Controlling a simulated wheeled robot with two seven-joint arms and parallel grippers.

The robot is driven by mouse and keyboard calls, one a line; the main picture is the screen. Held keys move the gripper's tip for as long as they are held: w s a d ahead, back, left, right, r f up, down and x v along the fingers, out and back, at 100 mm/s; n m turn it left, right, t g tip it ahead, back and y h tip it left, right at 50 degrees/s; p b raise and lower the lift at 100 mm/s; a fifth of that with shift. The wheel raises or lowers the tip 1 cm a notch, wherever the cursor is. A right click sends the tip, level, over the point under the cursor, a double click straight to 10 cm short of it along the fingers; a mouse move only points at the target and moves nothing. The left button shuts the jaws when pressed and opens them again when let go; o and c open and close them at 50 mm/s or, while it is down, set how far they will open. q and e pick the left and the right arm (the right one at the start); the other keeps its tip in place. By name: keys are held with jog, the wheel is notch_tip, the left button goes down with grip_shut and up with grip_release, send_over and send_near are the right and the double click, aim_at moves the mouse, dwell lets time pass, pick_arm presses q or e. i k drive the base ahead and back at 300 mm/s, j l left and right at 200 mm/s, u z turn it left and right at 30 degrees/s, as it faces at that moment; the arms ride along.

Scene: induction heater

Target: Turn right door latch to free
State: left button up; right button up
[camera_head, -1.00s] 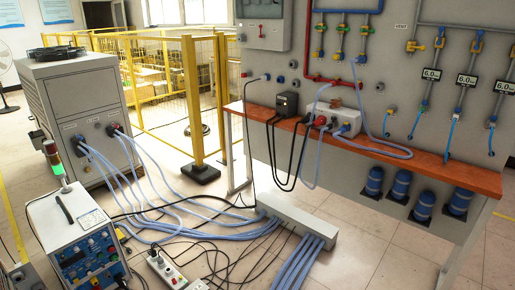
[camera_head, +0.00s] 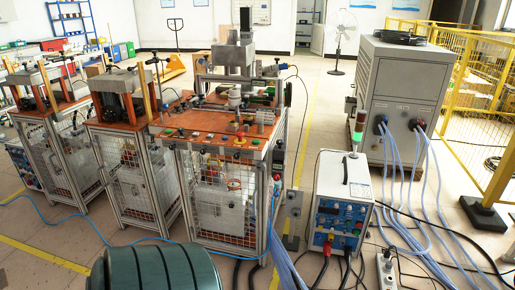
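No gripper of mine is in the head view. A workstation (camera_head: 252,145) with an orange-brown top and a metal frame stands at centre. Its front has wire-mesh door panels (camera_head: 222,228) below the top, which look shut. Similar mesh-fronted stations stand to its left: a middle one (camera_head: 112,128) and a far-left one (camera_head: 40,100). A door latch is too small to make out on any of them, so I cannot tell its position.
A white power unit (camera_head: 342,205) with a signal light stands right of the workstation. A large grey cabinet (camera_head: 400,100) is behind it, with blue cables across the floor. A dark green ribbed object (camera_head: 150,268) fills the bottom foreground. Yellow fencing (camera_head: 470,75) stands at the right.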

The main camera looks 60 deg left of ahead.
aim_at(262, 166)
jog(key=u, duration=2)
jog(key=i+j+z, duration=0.1)
jog(key=i+j, duration=0.5)
jog(key=i+j+z, duration=0.15)
jog(key=i+j, duration=0.15)
jog(key=j, duration=0.2)
jog(key=i+j+z, duration=0.1)
jog(key=i+j, duration=0.4)
jog(key=j, duration=0.3)
jog(key=z, duration=0.05)
